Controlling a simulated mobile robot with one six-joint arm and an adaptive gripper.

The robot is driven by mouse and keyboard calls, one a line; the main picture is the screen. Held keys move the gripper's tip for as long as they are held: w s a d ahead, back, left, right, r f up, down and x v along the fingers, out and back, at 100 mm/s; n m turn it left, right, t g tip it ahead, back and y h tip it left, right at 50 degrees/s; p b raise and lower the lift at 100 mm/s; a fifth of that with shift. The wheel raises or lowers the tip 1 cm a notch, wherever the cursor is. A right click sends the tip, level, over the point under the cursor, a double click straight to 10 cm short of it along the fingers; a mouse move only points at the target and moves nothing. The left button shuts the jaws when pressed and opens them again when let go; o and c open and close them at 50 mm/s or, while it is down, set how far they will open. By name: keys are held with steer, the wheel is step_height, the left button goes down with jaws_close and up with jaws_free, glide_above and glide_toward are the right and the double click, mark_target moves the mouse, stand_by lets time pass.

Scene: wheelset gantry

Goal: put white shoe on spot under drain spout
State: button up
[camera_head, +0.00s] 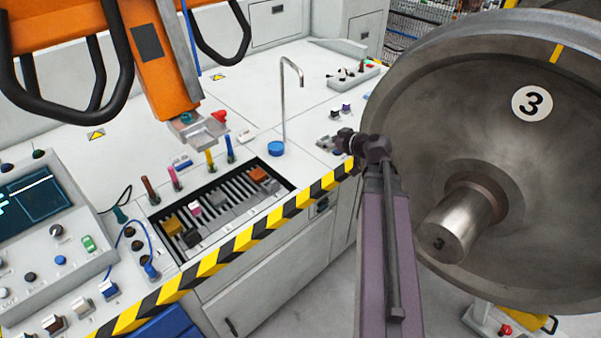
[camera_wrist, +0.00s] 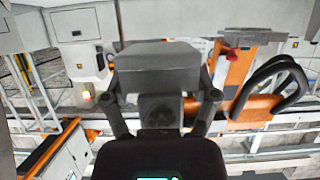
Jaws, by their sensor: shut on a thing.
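In the wrist view my gripper (camera_wrist: 161,88) is shut on a broad grey block (camera_wrist: 158,58), with one finger on each side. The block's near side is in shade, so I cannot tell whether it is the white shoe. In the head view my dark wrist is near the bench's right edge, and the held block cannot be made out. The drain spout (camera_head: 284,94) is a thin curved metal pipe standing on the white bench. A round blue spot (camera_head: 276,149) lies near its foot, left of my wrist.
A slotted tray (camera_head: 240,208) with several coloured blocks lies left of the blue spot. A striped edge (camera_head: 260,228) runs along the bench front. An orange machine (camera_head: 160,60) with black loops hangs at upper left. A large steel wheel (camera_head: 465,120) stands close on the right.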

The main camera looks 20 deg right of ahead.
steer(key=w+a+f+b, duration=0.1)
steer(key=a+f+b, duration=0.1)
steer(key=f+b, duration=0.5)
steer(key=w+a+f+b, duration=0.2)
steer(key=f+b, duration=0.5)
steer(key=f, duration=0.1)
steer(key=w+a+f+b, duration=0.2)
steer(key=f+b, duration=0.5)
steer(key=f, duration=0.1)
steer(key=shift+a+b, duration=0.4)
